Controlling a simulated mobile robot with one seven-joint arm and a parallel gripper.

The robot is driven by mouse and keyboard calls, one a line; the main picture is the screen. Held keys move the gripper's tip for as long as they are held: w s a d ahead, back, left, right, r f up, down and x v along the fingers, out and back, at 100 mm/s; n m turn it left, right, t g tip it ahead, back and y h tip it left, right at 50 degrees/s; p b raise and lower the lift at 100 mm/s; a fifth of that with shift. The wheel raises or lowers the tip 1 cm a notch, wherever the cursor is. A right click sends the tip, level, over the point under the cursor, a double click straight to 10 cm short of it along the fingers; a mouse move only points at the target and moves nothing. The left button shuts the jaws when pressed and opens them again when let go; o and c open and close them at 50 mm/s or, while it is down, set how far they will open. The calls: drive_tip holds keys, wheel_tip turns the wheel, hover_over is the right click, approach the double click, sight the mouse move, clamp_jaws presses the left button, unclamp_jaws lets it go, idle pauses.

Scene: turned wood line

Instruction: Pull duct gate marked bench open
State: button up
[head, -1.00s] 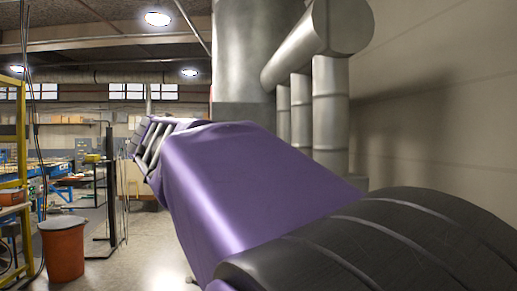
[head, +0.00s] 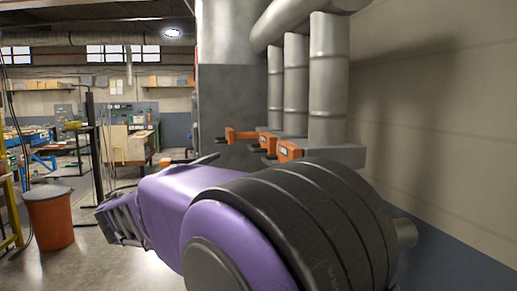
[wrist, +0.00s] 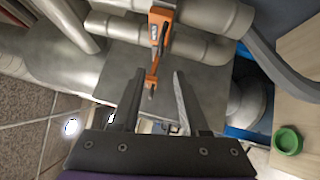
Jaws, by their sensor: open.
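Several orange duct gates sit at the feet of the grey vertical ducts in the head view: a left one (head: 240,135), a middle one (head: 268,143) and a right one (head: 289,151). Their dark labels are too small to read, so I cannot tell which is marked bench. Dark handles stick out to their left. In the wrist view a labelled orange gate (wrist: 160,32) is at the top, and a smaller orange one (wrist: 151,81) shows between the fingers. My gripper (wrist: 158,74) is open and empty, apart from the gates. My arm hides the lower duct area in the head view.
The grey ducts (head: 328,75) stand against the wall at right, beside a large cylinder (head: 228,100). An orange bin (head: 52,218) stands on the floor at left. A green ring-shaped dish (wrist: 287,140) lies on a wooden surface in the wrist view.

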sight(251, 149)
drive_tip(key=p+x, duration=0.2)
drive_tip(key=x, duration=1.4)
clamp_jaws()
idle(0.8)
